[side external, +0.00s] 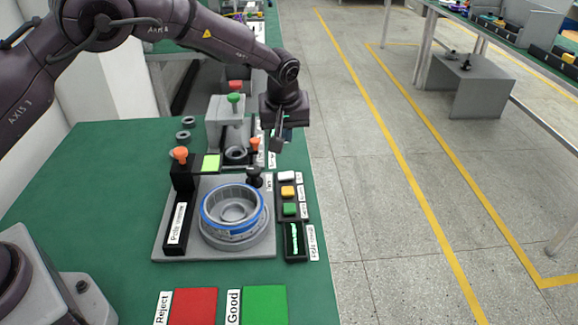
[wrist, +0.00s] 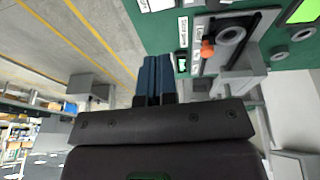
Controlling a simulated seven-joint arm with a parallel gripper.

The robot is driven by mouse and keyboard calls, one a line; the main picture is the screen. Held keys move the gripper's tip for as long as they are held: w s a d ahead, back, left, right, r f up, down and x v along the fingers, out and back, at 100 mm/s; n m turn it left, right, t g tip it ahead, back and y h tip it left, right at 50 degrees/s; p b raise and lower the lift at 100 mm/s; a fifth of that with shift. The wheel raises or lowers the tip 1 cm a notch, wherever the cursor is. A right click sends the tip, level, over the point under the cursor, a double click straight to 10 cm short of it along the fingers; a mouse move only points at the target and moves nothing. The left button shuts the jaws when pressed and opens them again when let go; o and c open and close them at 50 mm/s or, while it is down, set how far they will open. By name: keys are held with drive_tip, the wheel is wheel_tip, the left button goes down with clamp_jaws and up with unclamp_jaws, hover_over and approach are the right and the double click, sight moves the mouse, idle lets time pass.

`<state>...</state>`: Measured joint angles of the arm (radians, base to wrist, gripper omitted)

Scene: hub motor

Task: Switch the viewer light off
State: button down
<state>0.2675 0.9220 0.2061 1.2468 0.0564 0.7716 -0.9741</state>
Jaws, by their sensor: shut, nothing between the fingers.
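The hub motor (side external: 234,212), a grey ring with a blue rim, sits on a grey base plate (side external: 172,247). To its right is a black panel with a white button (side external: 286,177), a yellow button (side external: 288,192) and a green button (side external: 290,209). Below them a small black viewer box (side external: 295,240) shows a glowing pale green pattern. Which control works its light cannot be told. My gripper (side external: 277,140) is above and behind the panel, apart from the buttons. In the wrist view my gripper (wrist: 155,78) has its blue fingers together and empty.
An orange knob (side external: 180,154) and a lit yellow-green square (side external: 211,163) are on the black stand. A grey fixture with a green knob (side external: 234,98) stands behind. Red (side external: 194,306) and green (side external: 265,305) pads lie in front. The floor is open beyond the table's right edge.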

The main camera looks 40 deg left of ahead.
sight(290, 175)
drive_tip(key=x, duration=1.1)
drive_tip(key=shift+s+d+f, duration=0.2)
drive_tip(key=shift+d, duration=0.2)
drive_tip(key=shift+f, duration=0.55)
drive_tip(key=shift+w+d+f, duration=0.15)
drive_tip(key=shift+f, duration=0.15)
